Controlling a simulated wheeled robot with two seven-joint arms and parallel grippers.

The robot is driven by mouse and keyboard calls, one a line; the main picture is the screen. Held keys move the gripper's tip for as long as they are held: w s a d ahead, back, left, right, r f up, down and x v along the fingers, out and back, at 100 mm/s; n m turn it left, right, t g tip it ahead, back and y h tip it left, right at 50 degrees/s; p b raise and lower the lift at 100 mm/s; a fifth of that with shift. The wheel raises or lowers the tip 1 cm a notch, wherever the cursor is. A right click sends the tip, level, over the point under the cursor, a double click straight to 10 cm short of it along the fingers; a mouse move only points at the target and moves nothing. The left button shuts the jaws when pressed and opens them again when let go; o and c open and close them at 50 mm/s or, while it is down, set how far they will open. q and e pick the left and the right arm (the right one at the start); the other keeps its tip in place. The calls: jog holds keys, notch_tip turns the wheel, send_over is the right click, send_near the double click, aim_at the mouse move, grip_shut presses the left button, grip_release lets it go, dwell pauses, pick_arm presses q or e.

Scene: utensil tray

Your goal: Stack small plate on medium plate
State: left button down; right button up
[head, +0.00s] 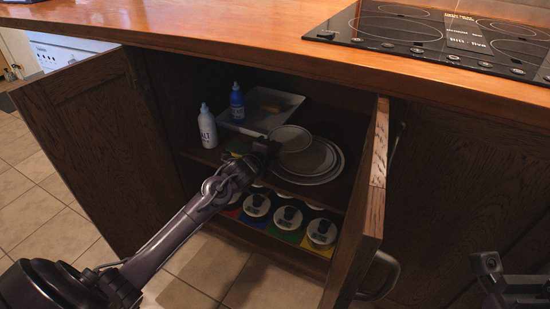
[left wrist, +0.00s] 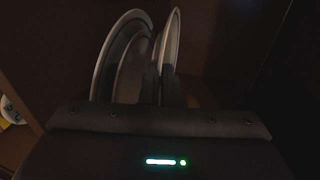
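The small plate (head: 290,136) is a round grey plate at my left gripper (head: 268,148), inside the open lower cabinet. Its rim is at the fingertips, and the gripper appears shut on it. It overlaps the back left of the medium plate (head: 305,160), which lies on a larger plate (head: 338,171). In the left wrist view the small plate (left wrist: 171,50) is nearly edge-on, apart from the larger plate (left wrist: 103,65) and medium plate (left wrist: 132,72) at its far side. My right gripper (head: 515,283) is at the lower right, partly cut off.
A white bottle (head: 207,128), blue bottle (head: 237,103) and grey tray (head: 262,112) stand on the shelf left of and behind the plates. Several lidded jars (head: 257,205) fill the level below. Open doors (head: 95,125) and (head: 362,215) flank the opening; the countertop (head: 240,38) overhangs it.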

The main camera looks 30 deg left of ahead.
pick_arm(q)
jog(key=shift+f, duration=1.15)
jog(key=shift+f, duration=0.2)
jog(key=c, duration=1.9)
grip_release()
jog(key=shift+c, duration=0.2)
